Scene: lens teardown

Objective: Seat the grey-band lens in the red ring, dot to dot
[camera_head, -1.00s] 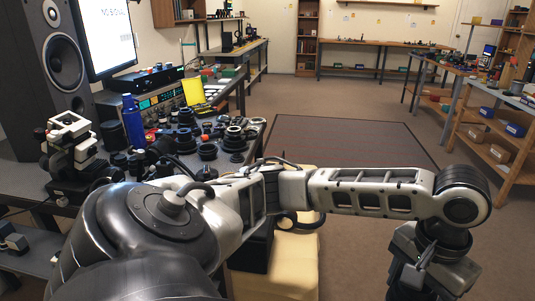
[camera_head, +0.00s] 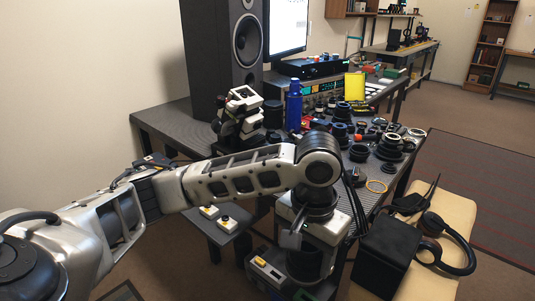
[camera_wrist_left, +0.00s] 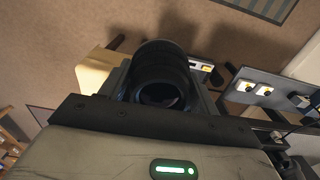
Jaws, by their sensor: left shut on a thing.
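My left gripper (camera_wrist_left: 163,72) is shut on a black ribbed lens barrel (camera_wrist_left: 160,62) in the left wrist view. The barrel lies between the two fingers, with its dark round open end facing the camera. I cannot make out a grey band or a dot on it. In the head view my left arm reaches across and bends down at the bench's near side, with the left gripper (camera_head: 307,265) low and partly hidden by the wrist. I cannot pick out the red ring for certain among the bench parts. My right gripper is not in view.
A tan padded seat (camera_head: 455,215) bears headphones (camera_head: 447,245) and a black box (camera_head: 386,252). Open floor lies at right.

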